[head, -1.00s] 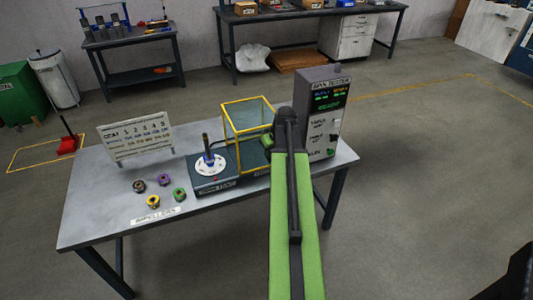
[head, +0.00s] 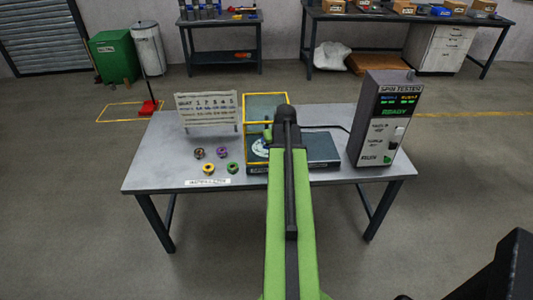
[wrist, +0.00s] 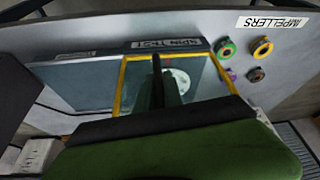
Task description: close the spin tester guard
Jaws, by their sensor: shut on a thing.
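The spin tester guard (head: 245,118) is a clear box with a yellow frame. It stands over the left part of the dark tester base (head: 322,150), around the white spindle disc (head: 257,148). The disc also shows inside the yellow guard frame (wrist: 122,80) in the wrist view (wrist: 178,80). My gripper (head: 268,134) is at the guard, mostly hidden behind my arm. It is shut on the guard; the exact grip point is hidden. The tester's grey control box (head: 380,120) stands to the right, with green "READY" on its screen.
Several coloured impellers (head: 208,168) lie on the table (head: 150,165) left of the base, behind an "IMPELLERS" label (head: 207,182). A chart board (head: 207,108) stands behind them. A cable runs from the base to the control box. The table's right front is clear.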

